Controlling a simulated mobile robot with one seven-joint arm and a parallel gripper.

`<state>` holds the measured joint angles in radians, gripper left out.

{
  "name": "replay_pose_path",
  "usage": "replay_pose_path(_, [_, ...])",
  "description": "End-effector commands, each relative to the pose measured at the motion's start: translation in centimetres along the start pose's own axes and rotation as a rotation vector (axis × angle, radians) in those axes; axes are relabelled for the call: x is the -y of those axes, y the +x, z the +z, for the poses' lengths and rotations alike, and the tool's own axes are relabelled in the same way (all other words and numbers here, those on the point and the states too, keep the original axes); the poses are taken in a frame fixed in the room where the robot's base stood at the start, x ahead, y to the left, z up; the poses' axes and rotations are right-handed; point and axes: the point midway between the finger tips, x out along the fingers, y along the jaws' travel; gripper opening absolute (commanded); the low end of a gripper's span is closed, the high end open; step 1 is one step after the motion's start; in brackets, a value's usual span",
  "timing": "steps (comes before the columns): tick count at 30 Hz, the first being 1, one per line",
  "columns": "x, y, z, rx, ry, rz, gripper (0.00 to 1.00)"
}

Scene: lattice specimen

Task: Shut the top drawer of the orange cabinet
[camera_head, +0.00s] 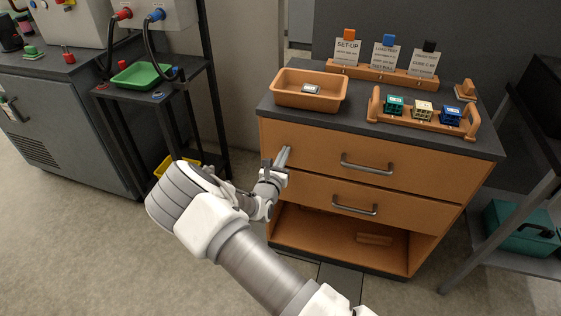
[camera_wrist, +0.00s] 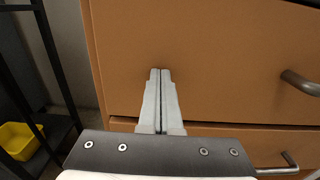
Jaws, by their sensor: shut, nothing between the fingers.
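The orange cabinet (camera_head: 437,243) stands at the right in the head view. Its top drawer (camera_head: 318,148) has a plain orange front and a grey bar handle (camera_head: 367,165); it looks flush or nearly flush with the drawer below. The top drawer front (camera_wrist: 220,60) fills most of the wrist view, with its handle (camera_wrist: 300,83) at the right edge. My gripper (camera_head: 286,151) is shut and empty, pointing at the left part of the top drawer front. The shut fingertips (camera_wrist: 160,72) are at or very close to the front; I cannot tell if they touch.
A lower drawer (camera_head: 325,194) and an open shelf lie below. On top stand an orange tray (camera_head: 284,98), a rack (camera_head: 428,124) with small cubes, and a sign stand (camera_head: 384,76). A dark shelf cart (camera_head: 187,72) stands left; a yellow bin (camera_wrist: 18,140) is low at left.

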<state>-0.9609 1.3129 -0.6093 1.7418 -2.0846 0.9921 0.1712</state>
Motion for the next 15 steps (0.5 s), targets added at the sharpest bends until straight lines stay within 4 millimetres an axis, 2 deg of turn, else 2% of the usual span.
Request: replay_pose_path(15, [-0.05,1.01,0.27,0.005,0.001,0.002,0.0])
